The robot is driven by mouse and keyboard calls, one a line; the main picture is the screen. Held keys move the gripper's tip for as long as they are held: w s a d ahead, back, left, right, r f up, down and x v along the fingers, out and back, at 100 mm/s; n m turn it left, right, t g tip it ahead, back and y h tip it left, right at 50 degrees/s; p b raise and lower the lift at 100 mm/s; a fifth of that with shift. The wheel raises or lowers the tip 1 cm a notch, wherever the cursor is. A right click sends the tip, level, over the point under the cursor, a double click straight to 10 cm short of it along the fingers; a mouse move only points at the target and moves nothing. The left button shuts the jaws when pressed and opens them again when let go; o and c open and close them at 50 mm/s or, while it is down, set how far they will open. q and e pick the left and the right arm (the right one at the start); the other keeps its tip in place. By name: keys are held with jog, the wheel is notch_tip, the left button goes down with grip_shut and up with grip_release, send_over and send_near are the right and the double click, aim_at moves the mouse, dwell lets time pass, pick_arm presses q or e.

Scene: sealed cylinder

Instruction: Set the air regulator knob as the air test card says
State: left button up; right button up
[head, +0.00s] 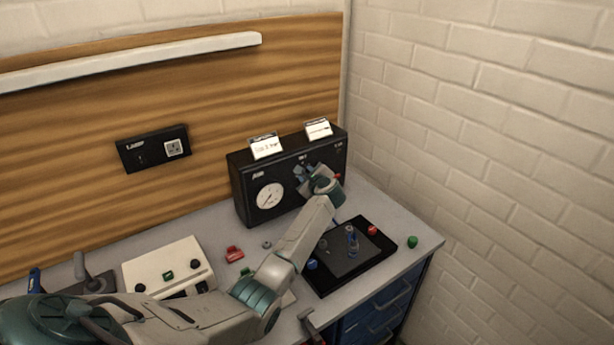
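The black air panel (240,188) stands on the bench against the wooden board, with a round white gauge (270,196) on its front. Two white cards stand on its top, a left card (266,148) and a right card (318,130); their writing is too small to read surely. My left gripper (308,174) is at the right part of the panel's front, close to or touching it. The regulator knob is not clearly visible; the gripper covers that area. I cannot tell whether the fingers are shut on anything. My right gripper is out of view.
A black tray (375,259) with a small upright blue-grey part (352,240) lies right of my forearm. A cream control box (163,262), a red part (234,254) and a green cap (412,242) are on the bench. A brick wall (480,130) bounds the right.

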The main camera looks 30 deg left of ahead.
pick_arm(q)
jog(key=m+g+y+b, duration=0.1)
jog(key=m+g+b, duration=0.1)
jog(key=m+b, duration=0.3)
jog(key=w+m+g+y+b, duration=0.1)
jog(key=m+g+y+b, duration=0.1)
jog(key=m+b, duration=0.4)
jog(key=m+g+y+b, duration=0.2)
jog(key=m+g+b, duration=0.2)
jog(key=b, duration=0.4)
jog(key=shift+w+d+f+m, duration=0.2)
jog(key=shift+d+f+m, duration=0.15)
jog(key=shift+m, duration=0.35)
jog(key=shift+r+y, duration=0.1)
jog(key=shift+y, duration=0.2)
jog(key=o, duration=1)
jog(key=shift+c, duration=0.2)
jog(key=shift+g, duration=0.3)
